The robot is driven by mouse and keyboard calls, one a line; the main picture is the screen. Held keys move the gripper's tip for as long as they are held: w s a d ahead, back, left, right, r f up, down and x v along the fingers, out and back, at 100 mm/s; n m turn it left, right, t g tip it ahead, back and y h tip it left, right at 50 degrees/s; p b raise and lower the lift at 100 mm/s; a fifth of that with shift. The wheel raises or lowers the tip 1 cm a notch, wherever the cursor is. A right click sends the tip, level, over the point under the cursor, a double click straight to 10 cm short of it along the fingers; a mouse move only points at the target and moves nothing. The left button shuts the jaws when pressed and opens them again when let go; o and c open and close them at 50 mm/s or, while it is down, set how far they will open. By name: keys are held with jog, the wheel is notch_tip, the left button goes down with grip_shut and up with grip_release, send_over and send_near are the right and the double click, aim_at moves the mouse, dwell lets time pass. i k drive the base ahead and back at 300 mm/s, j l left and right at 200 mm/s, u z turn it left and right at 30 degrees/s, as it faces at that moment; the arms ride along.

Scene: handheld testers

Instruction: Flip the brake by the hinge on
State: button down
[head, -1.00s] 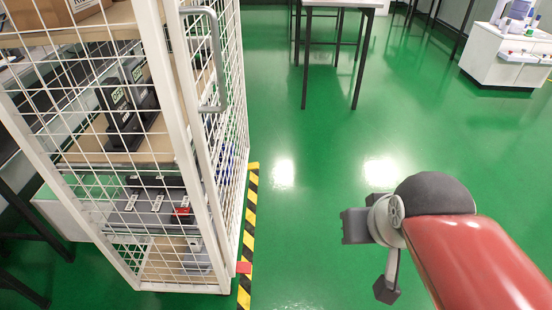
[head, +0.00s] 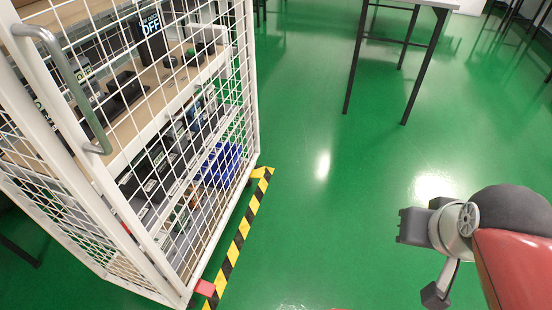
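A small red tab (head: 205,288) sticks out near the floor at the front bottom corner of the white wire-mesh cage (head: 252,75). It looks like the brake, but its on or off position is too small to tell. The hinge is not clearly visible. My gripper (head: 413,227) is dark grey at the end of my red arm, on the right of the head view. It hangs over open floor, well to the right of the tab and apart from it. I see nothing held, and whether its fingers are open or shut is unclear.
The cage has a grey bar handle (head: 75,90) and shelves of handheld devices (head: 152,38) behind the mesh. Yellow-black tape (head: 240,235) runs on the floor along the cage. A dark-legged table (head: 412,75) stands at the back. Green floor between cage and arm is clear.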

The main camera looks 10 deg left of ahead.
aim_at(254, 174)
jog(key=i+j, duration=0.25)
jog(key=i, duration=0.15)
jog(key=i+j, duration=0.2)
jog(key=i, duration=0.2)
jog(key=i+j, duration=0.25)
jog(key=i+u, duration=0.05)
jog(key=i, duration=0.05)
